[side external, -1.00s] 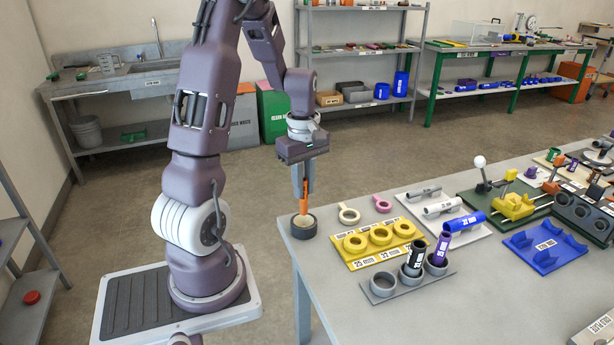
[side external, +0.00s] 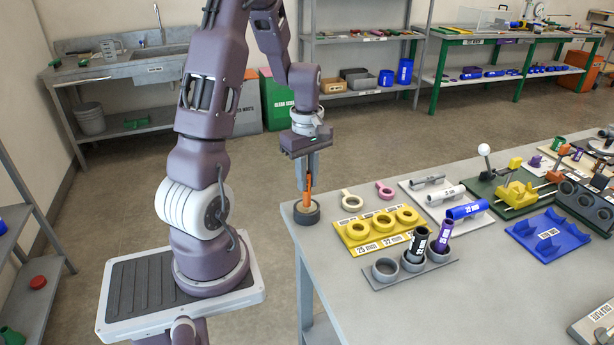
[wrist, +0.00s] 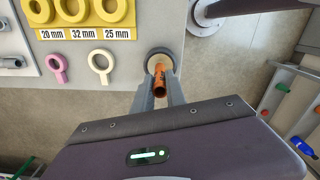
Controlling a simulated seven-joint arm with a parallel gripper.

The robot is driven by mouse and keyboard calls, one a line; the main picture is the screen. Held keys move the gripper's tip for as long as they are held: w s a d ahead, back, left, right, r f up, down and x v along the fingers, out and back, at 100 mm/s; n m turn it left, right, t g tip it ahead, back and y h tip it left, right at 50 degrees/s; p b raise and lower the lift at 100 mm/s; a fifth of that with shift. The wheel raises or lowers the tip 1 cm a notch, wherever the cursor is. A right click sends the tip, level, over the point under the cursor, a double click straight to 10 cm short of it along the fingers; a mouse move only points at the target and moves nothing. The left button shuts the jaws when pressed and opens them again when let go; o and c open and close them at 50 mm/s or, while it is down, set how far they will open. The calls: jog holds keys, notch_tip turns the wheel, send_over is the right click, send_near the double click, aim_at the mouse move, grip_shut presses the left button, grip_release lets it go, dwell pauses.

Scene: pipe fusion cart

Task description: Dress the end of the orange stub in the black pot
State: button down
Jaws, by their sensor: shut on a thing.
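The black pot (side external: 306,217) is a low round pot with a pale tan inside, standing on the table corner. It also shows in the wrist view (wrist: 179,60), right at the stub. The stub's lower end is over or in the pot; whether it touches the pale surface I cannot tell.
A cream ring tool (side external: 351,201) and a pink one (side external: 384,190) lie right of the pot. The table edge is close beside the pot.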

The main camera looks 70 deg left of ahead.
jog(key=shift+f, duration=1.05)
dwell(0.4)
